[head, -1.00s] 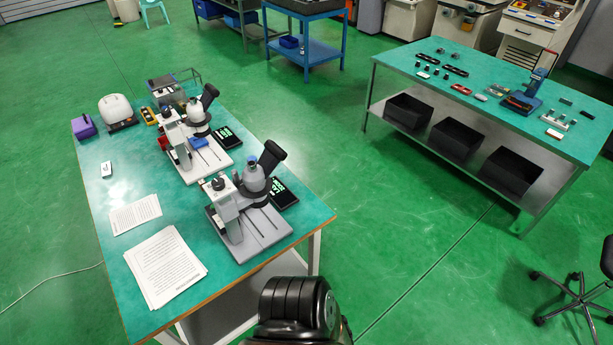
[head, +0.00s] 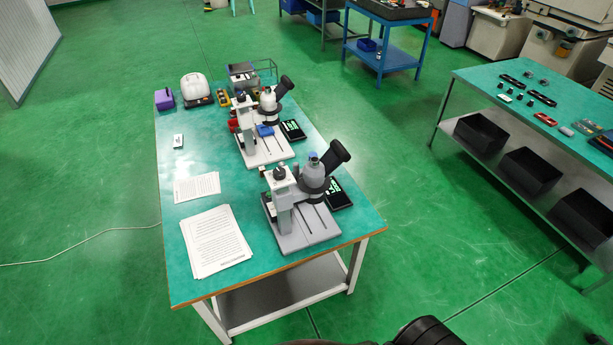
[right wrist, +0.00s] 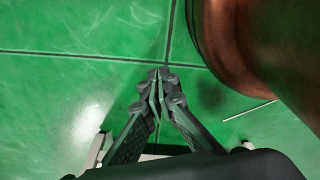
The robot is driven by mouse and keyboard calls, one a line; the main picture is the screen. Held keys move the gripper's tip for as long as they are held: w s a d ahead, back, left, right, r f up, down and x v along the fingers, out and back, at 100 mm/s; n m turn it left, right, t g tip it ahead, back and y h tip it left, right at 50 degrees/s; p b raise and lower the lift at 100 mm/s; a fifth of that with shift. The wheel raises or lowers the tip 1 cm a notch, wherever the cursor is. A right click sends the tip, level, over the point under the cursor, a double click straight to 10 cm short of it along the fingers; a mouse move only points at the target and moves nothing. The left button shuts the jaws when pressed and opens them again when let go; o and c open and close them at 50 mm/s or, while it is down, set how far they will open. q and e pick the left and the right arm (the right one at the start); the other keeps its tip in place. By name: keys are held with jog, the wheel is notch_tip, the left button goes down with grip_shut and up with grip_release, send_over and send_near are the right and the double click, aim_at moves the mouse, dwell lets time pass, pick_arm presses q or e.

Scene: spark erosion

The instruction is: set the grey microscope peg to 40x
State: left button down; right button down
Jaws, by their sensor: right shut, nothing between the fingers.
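The grey microscope (head: 300,205) stands upright at the near right corner of the green-topped table, with a grey base, a grey column and a black eyepiece tilted to the right. Its zoom peg and markings are too small to make out. A second microscope (head: 262,125), with a white base, stands behind it. My right gripper (right wrist: 159,75) shows in the right wrist view with its fingers together and empty, above bare green floor, away from the table. My left gripper is in neither current view.
Paper sheets (head: 217,243) lie on the near left of the table (head: 185,285). A black device with a lit screen (head: 338,196) sits beside the grey microscope. A second green-topped table (head: 490,85) with small parts stands at the right. Green floor between the tables is clear.

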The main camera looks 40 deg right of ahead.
jog(key=w+d+r+t, duration=0.1)
jog(key=w+r, duration=0.5)
jog(key=w, duration=0.4)
jog(key=w+d+r+t, duration=0.1)
jog(key=w+r, duration=0.5)
jog(key=w, duration=0.3)
jog(key=w+d+r+n+t+h, duration=0.1)
jog(key=w+d+r+t, duration=0.15)
jog(key=w+r, duration=0.6)
jog(key=w+d+r+n+t+h+b, duration=0.1)
jog(key=w+d+r+n+h, duration=0.15)
jog(key=w+r, duration=0.65)
jog(key=w+d+r+n+t+h, duration=0.15)
jog(key=w+d+r, duration=0.25)
jog(key=r, duration=0.9)
jog(key=w+a+r+n+t, duration=0.1)
jog(key=w+r+n+t, duration=0.1)
jog(key=r, duration=0.7)
jog(key=w+a+r+n+t, duration=0.1)
jog(key=w+r+n+t, duration=0.2)
jog(key=w+r, duration=0.3)
jog(key=w+a+r+n+t, duration=0.1)
jog(key=w+r+n+t, duration=0.2)
jog(key=r, duration=1)
jog(key=shift+w+t, duration=0.6)
jog(key=shift+w, duration=0.25)
jog(key=shift+a, duration=0.1)
